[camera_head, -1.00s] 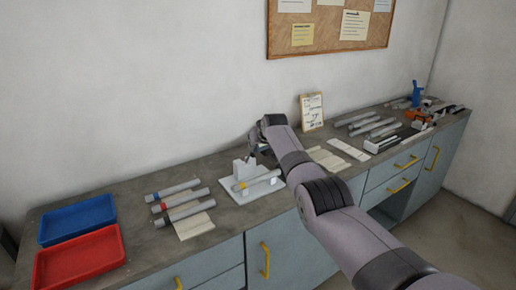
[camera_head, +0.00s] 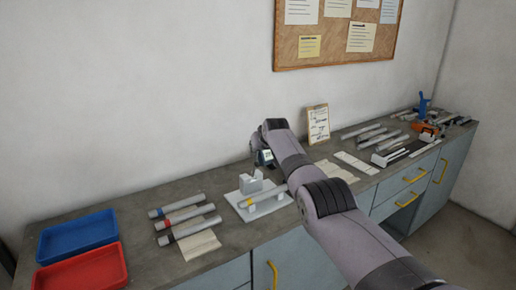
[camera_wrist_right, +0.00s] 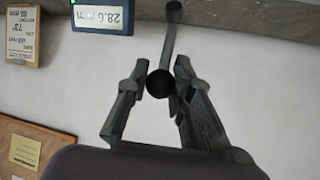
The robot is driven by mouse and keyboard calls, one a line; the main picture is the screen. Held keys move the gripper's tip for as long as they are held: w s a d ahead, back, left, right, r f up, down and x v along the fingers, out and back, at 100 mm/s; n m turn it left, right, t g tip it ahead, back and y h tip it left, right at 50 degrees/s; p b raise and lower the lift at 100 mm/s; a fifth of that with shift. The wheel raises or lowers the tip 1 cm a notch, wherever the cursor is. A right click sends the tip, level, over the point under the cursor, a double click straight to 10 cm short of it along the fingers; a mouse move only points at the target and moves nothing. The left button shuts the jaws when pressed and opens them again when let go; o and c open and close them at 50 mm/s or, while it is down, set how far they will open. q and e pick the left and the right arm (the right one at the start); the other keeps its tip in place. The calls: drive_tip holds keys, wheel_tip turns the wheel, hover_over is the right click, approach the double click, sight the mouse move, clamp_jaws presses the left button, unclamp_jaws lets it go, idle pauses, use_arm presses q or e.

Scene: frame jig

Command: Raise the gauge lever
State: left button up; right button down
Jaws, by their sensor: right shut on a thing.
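My right gripper (camera_wrist_right: 161,76) is shut on the gauge lever (camera_wrist_right: 169,42), a dark rod with a round black knob between its fingers in the right wrist view. The gauge display (camera_wrist_right: 103,14) beside it reads 28.6 mm, upside down in that view. In the head view the display (camera_head: 265,157) shows under my right wrist, which hides most of the lever and fingers. Below it the white jig (camera_head: 246,186) stands on the bench, with a grey tube with a yellow band (camera_head: 266,198) lying across it. My left gripper is not in view.
Several banded grey tubes (camera_head: 183,215) lie left of the jig, beside a blue tray (camera_head: 78,235) and a red tray (camera_head: 82,274). A clipboard (camera_head: 317,124) leans on the wall. Tubes and tools (camera_head: 400,140) crowd the bench's right end.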

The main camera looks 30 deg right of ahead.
drive_tip(key=shift+w+r, duration=0.1)
drive_tip(key=shift+r, duration=0.2)
drive_tip(key=c, duration=1.9)
unclamp_jaws()
drive_tip(key=o, duration=0.5)
drive_tip(key=shift+w+a+f, duration=0.1)
drive_tip(key=shift+f, duration=0.15)
drive_tip(key=v, duration=1.2)
drive_tip(key=shift+f, duration=0.15)
